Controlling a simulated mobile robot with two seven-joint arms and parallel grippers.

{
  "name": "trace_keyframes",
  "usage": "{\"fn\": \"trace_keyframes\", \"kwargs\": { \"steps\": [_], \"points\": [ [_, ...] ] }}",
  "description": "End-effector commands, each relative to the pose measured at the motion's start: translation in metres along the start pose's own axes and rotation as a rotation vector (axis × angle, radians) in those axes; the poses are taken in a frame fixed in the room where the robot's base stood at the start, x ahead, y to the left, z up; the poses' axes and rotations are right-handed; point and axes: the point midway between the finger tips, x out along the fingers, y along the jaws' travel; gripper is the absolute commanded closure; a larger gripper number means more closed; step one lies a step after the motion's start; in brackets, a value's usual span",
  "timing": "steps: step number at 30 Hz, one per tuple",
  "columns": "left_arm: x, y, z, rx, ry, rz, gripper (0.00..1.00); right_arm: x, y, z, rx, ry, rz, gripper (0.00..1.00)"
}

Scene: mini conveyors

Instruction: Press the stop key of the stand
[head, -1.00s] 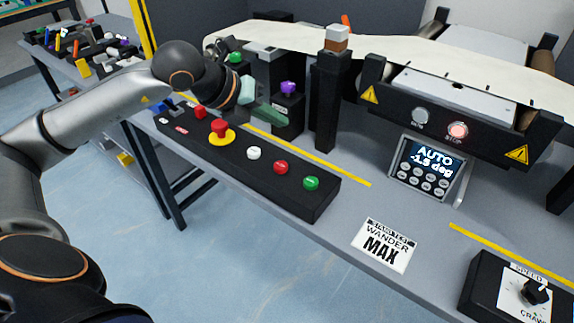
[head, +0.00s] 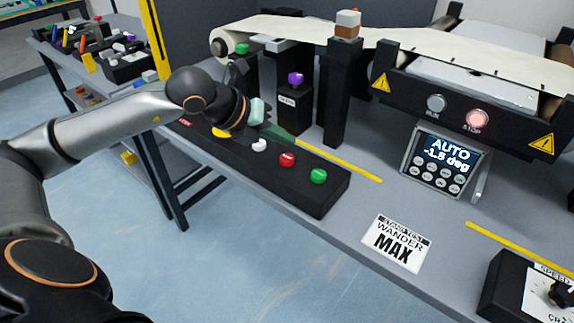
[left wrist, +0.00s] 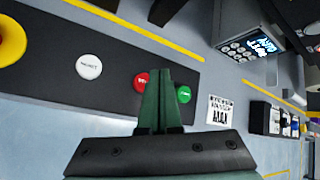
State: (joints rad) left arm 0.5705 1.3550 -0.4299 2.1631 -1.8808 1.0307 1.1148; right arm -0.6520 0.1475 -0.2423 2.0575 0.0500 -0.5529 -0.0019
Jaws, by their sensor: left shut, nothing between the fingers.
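A black key box (head: 325,195) lies along the front of the table. On it are a red key (head: 287,160), a green key (head: 318,176) and a white key (head: 259,145). My left gripper (head: 289,136) is shut and empty, held above the box just behind the white and red keys. In the left wrist view the shut green fingers (left wrist: 161,82) overlap the right side of the red key (left wrist: 141,80), with the green key (left wrist: 184,94) to their right. The fingers appear apart from the keys. My right gripper is out of view.
A display (head: 443,160) reads AUTO -1.5 deg. A black post (head: 341,92) and a purple-knobbed block (head: 295,105) stand behind the box.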

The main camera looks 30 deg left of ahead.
Motion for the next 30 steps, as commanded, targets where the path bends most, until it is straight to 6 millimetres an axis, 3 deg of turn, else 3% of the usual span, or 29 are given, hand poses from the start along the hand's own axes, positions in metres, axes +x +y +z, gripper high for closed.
{"fn": "trace_keyframes", "kwargs": {
  "steps": [2, 9, 30],
  "points": [
    [0.0099, 0.0068, -0.0070, 0.000, 0.000, -0.001, 1.00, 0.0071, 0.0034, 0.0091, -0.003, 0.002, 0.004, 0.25],
    [0.0121, 0.0085, -0.0085, -0.001, 0.000, -0.001, 1.00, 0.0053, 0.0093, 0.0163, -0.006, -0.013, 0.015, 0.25],
    [0.0118, 0.0082, -0.0084, -0.001, 0.001, -0.001, 1.00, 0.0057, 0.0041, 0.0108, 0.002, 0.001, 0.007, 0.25]
  ]
}}
